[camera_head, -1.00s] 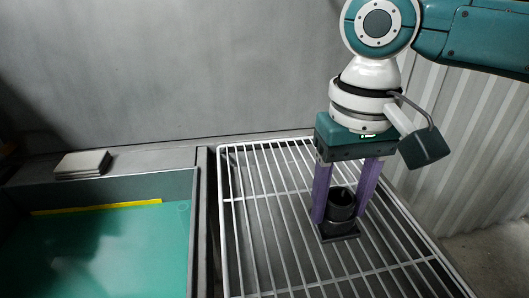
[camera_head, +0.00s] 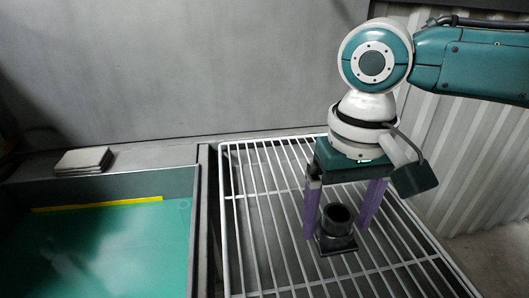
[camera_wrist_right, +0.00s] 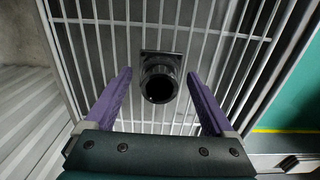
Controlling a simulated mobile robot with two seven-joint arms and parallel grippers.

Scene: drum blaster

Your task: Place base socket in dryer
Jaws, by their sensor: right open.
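The base socket (camera_head: 336,228) is a dark cylinder on a square foot. It stands upright on the white wire rack of the dryer (camera_head: 268,215). My right gripper (camera_head: 337,225) is open, its two purple fingers apart on either side of the socket with gaps to it. In the right wrist view the socket (camera_wrist_right: 160,83) lies ahead of and between the open fingertips, touching neither. My left gripper is not in view.
Left of the rack is a sink-like basin (camera_head: 105,245) with green liquid and a yellow strip. A stack of flat tiles (camera_head: 83,160) lies on its back ledge. A grey wall stands behind and a corrugated panel (camera_head: 470,150) at the right. The rack around the socket is bare.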

